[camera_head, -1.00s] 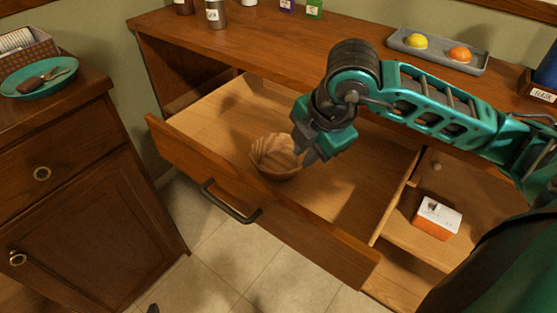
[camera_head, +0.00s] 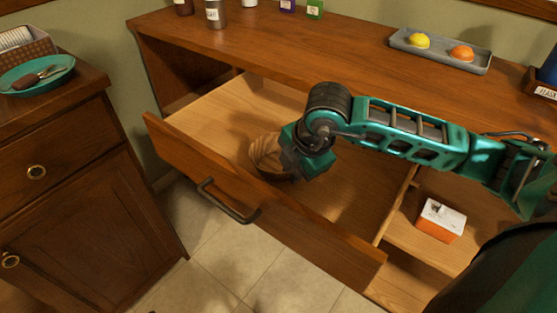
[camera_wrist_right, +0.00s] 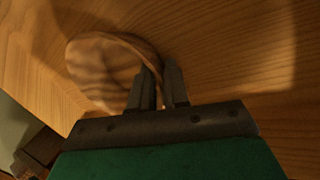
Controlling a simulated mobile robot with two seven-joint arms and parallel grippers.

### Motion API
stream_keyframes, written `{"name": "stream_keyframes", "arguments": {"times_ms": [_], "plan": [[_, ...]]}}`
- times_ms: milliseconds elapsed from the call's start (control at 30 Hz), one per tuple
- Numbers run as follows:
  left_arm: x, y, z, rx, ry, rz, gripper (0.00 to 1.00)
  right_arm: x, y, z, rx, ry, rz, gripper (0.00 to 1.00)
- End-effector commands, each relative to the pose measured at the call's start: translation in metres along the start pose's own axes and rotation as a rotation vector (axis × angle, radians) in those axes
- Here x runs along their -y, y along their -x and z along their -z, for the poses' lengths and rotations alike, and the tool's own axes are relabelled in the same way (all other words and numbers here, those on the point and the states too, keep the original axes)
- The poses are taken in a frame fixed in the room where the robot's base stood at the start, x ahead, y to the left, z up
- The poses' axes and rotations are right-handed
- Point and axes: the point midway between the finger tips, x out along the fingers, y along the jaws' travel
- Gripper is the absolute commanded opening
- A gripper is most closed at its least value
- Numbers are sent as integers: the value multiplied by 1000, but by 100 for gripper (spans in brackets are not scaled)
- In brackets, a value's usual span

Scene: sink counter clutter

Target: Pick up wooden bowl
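The wooden bowl (camera_head: 264,153), brown with a striped grain, sits in the open drawer (camera_head: 330,178) near its front wall. My right gripper (camera_head: 290,172) is at the bowl's right side and hides part of it in the head view. In the right wrist view the bowl (camera_wrist_right: 105,68) lies to the left of the fingers. The two fingers (camera_wrist_right: 159,82) are close together with the bowl's rim between them, and look shut on it. My left gripper is not in view.
The drawer front with its dark handle (camera_head: 228,203) stands near the bowl. An orange and white box (camera_head: 440,220) lies in the compartment to the right. A grey tray (camera_head: 398,42) with a yellow and an orange fruit is on the counter. The drawer floor around the bowl is mostly bare.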

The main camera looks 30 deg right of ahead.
Motion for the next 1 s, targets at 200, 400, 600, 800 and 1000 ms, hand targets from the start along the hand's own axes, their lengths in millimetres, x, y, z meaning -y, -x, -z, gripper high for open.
{"name": "stream_keyframes", "arguments": {"times_ms": [200,400,600,800,1000], "plan": [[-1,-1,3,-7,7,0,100,0,0,0,0,0,0,0],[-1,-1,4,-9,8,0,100,0,0,0,0,0,0,0],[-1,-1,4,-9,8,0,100,0,1,0,0,0,-2,0],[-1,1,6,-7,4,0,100,-4,9,0,0,0,-3,0],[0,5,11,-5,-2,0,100,-14,36,0,0,0,-6,0]]}}
